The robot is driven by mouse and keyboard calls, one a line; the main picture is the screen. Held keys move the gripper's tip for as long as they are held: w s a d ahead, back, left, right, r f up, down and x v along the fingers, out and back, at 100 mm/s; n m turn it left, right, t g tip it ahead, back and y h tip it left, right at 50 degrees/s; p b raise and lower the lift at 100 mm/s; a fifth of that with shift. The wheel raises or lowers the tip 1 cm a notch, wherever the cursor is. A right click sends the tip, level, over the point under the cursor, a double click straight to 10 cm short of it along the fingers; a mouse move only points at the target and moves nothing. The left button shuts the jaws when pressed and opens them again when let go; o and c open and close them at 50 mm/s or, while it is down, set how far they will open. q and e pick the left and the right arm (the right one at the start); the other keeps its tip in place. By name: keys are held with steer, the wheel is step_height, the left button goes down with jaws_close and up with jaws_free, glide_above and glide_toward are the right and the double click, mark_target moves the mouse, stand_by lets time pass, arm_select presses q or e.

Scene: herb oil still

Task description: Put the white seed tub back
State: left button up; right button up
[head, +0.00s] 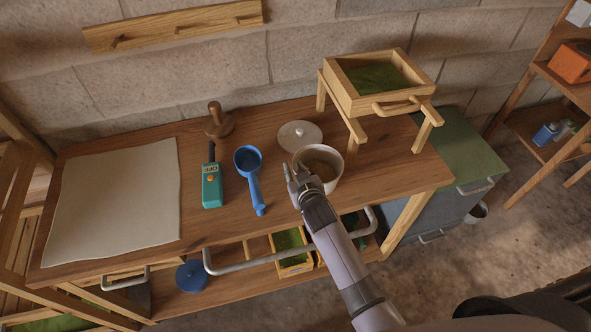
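The white seed tub (331,180) stands upright on the wooden bench, open at the top, with brown contents showing inside. A round white lid (299,135) with a small knob lies on the bench just behind it. My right gripper (292,171) is at the tub's left front side, with its fingers near the rim, and it hides part of the tub's wall. I cannot tell whether the fingers touch the tub or how far apart they are. My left gripper is not in view.
Left of the tub are a blue scoop (254,180), a teal meter (212,186), a wooden tamper (218,123) and a pale mat (115,207). A wooden sieve stand (347,104) rises behind right. A metal rail (262,264) runs along the front.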

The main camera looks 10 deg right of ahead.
steer(key=shift+r, duration=0.25)
steer(key=shift+s, duration=0.25)
steer(key=v, duration=1.1)
steer(key=shift+s+b, duration=0.25)
steer(key=shift+b, duration=0.05)
steer(key=shift+d, duration=0.15)
